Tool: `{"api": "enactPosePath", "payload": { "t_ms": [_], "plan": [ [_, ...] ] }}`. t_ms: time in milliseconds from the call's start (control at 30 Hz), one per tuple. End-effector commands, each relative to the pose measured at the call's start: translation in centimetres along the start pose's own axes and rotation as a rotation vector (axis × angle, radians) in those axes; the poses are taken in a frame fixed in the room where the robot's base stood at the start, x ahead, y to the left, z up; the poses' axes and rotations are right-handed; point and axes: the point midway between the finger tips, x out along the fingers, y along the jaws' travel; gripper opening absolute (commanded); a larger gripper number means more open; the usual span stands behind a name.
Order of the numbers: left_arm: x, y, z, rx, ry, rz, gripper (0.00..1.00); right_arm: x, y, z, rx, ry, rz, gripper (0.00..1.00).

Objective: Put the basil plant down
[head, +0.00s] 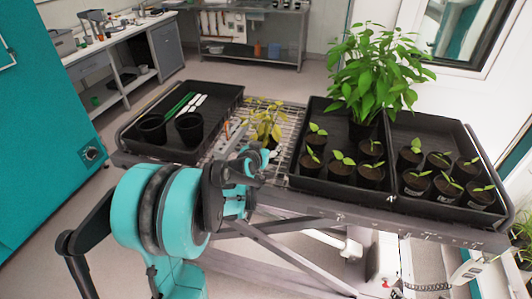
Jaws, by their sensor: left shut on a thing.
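The basil plant (264,121), with yellowish-green leaves, is at my left gripper (254,160), near the front of the wire-mesh middle of the cart. My left gripper is shut on it. The gripper and wrist hide most of its pot, so I cannot tell whether the pot touches the mesh. My right gripper is not in view.
A left black tray (212,91) holds two empty black pots (189,128), white labels and green sticks. Right black trays (391,199) hold several seedlings and a tall bushy green plant (372,72). Bare wire mesh (290,119) lies between the trays. A teal cabinet (45,130) stands left.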

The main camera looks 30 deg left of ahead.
Motion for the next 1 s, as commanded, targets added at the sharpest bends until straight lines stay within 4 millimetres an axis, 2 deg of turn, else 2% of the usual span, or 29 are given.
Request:
{"api": "enactPosePath", "payload": {
  "t_ms": [33,100,467,500,567,600,1000],
  "plan": [
    [0.5,0.0,1.1,0.000,0.001,0.000,0.32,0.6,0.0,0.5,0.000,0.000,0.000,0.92],
    [0.8,0.0,1.8,0.000,0.001,0.000,0.32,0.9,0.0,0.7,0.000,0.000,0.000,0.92],
    [0.9,0.0,2.1,0.000,0.001,0.000,0.32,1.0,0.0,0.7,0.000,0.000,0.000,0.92],
    [0.9,0.0,2.2,0.001,0.000,0.000,0.74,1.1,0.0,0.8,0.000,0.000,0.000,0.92],
    [0.8,0.0,2.1,0.001,0.000,0.000,0.89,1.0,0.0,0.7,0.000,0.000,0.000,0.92],
    [0.8,0.0,2.0,0.001,0.000,0.000,0.92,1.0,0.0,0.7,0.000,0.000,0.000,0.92],
    [0.6,0.0,1.5,0.000,0.000,0.000,0.92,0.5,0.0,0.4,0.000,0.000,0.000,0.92]
  ]
}}
